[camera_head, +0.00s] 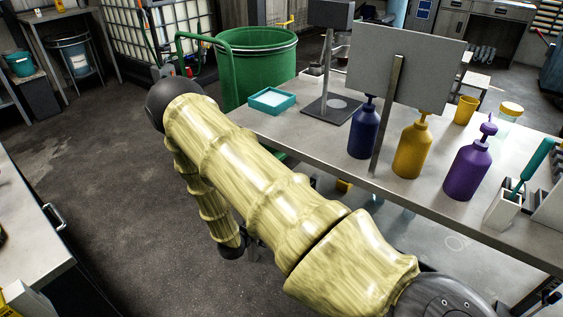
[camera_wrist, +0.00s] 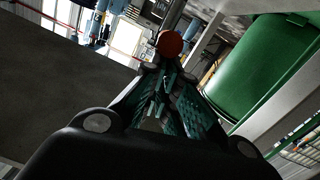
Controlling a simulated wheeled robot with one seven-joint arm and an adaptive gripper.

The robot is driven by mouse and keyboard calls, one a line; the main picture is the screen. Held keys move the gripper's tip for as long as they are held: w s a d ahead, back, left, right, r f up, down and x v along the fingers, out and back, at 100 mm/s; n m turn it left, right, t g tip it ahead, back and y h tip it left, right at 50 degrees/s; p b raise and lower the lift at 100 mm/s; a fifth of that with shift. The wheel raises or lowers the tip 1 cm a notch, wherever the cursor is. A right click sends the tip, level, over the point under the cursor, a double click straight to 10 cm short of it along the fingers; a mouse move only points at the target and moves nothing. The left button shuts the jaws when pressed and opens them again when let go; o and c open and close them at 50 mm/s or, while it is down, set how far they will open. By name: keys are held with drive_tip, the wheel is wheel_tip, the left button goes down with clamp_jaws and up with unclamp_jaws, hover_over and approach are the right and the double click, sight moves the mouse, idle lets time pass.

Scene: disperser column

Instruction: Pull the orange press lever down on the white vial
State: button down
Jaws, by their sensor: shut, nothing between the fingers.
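My gripper (camera_wrist: 163,72) shows in the wrist view with its dark and teal fingers closed together and empty. A reddish-orange ball (camera_wrist: 170,43) appears just beyond the fingertips; I cannot tell whether it belongs to the press lever or whether the fingers touch it. A grey column stand (camera_head: 330,105) with a dark base plate and a pale disc stands on the bench. I cannot make out the white vial or the orange lever for certain in either view.
The steel bench (camera_head: 300,127) holds a teal tray (camera_head: 272,100), a blue bottle (camera_head: 363,135), a yellow bottle (camera_head: 411,150), a purple bottle (camera_head: 466,172) and an upright grey panel (camera_head: 405,62). A green tank (camera_head: 258,65) stands behind, also close at right in the wrist view (camera_wrist: 262,75). Floor at left is clear.

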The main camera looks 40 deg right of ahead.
drive_tip(key=a+r+p, duration=0.1)
drive_tip(key=a+p, duration=0.1)
drive_tip(key=a, duration=0.6)
drive_tip(key=shift+s+a+r, duration=0.3)
drive_tip(key=shift+s, duration=0.1)
drive_tip(key=shift+n+t, duration=0.3)
drive_tip(key=s+a+f+n+t+y+p, duration=0.2)
drive_tip(key=s+a+f+n+y+p, duration=0.45)
drive_tip(key=s+a+n+y, duration=0.35)
drive_tip(key=s+a+r+n+g+y+p, duration=0.2)
drive_tip(key=s+a, duration=0.3)
drive_tip(key=s, duration=0.3)
drive_tip(key=s+a+r+n+g+y+p, duration=0.2)
drive_tip(key=s+a+y, duration=0.3)
drive_tip(key=s, duration=0.4)
drive_tip(key=shift+s+a+r, duration=0.15)
drive_tip(key=shift+s+r, duration=0.1)
